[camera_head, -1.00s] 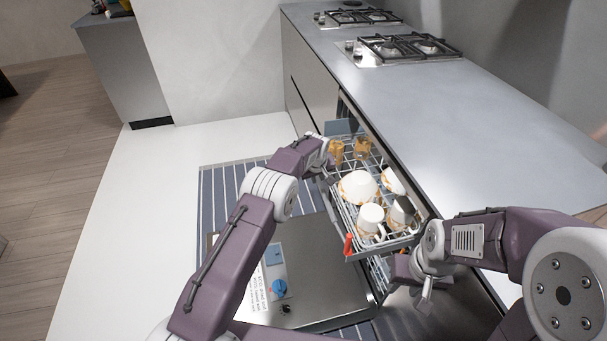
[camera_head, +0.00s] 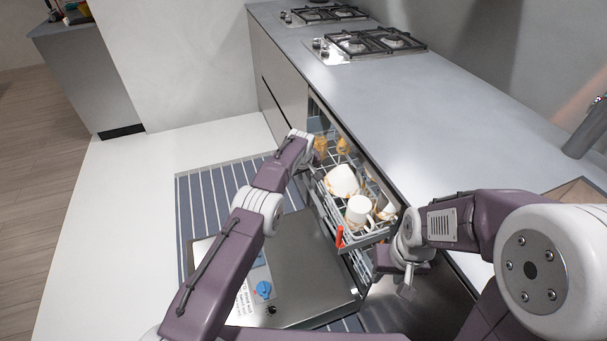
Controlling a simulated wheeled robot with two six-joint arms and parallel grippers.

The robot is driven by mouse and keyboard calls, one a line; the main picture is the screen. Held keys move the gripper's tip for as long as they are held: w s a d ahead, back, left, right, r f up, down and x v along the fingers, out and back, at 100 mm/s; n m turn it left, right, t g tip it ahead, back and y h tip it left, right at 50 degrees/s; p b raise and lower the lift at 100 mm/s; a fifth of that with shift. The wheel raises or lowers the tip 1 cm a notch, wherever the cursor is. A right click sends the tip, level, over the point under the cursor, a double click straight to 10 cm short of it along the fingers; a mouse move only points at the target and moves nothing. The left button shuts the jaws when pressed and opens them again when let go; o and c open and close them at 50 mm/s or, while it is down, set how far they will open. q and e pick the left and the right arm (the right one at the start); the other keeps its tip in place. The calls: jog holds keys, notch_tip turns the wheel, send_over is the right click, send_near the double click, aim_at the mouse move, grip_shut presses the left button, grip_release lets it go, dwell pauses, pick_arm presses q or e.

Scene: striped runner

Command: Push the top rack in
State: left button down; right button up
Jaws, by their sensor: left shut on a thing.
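The top rack (camera_head: 351,247) is a wire basket in the dishwasher under the counter. It is partly out, with its inner side hidden beneath the counter edge. It holds a white bowl (camera_head: 341,181), a white mug (camera_head: 359,212), other partly hidden cups and amber glasses (camera_head: 343,146). My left gripper (camera_head: 305,168) is at the rack's outer left edge and is shut on the rack; its fingertips are mostly hidden. My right gripper (camera_head: 404,289) hangs near the rack's right end, below counter height, apart from the rack. Its finger gap is unclear.
The dishwasher door (camera_head: 300,275) lies folded down below the rack, over the striped runner (camera_head: 220,205). The grey countertop (camera_head: 420,130) with gas hobs (camera_head: 375,42) runs above the rack. White floor lies open to the left.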

pick_arm(q)
jog(key=c, duration=1.6)
grip_release()
jog(key=shift+r, duration=0.1)
jog(key=shift+p+v, duration=0.55)
jog(key=shift+v, duration=0.35)
jog(key=shift+p+v, duration=0.55)
jog(key=shift+v, duration=3)
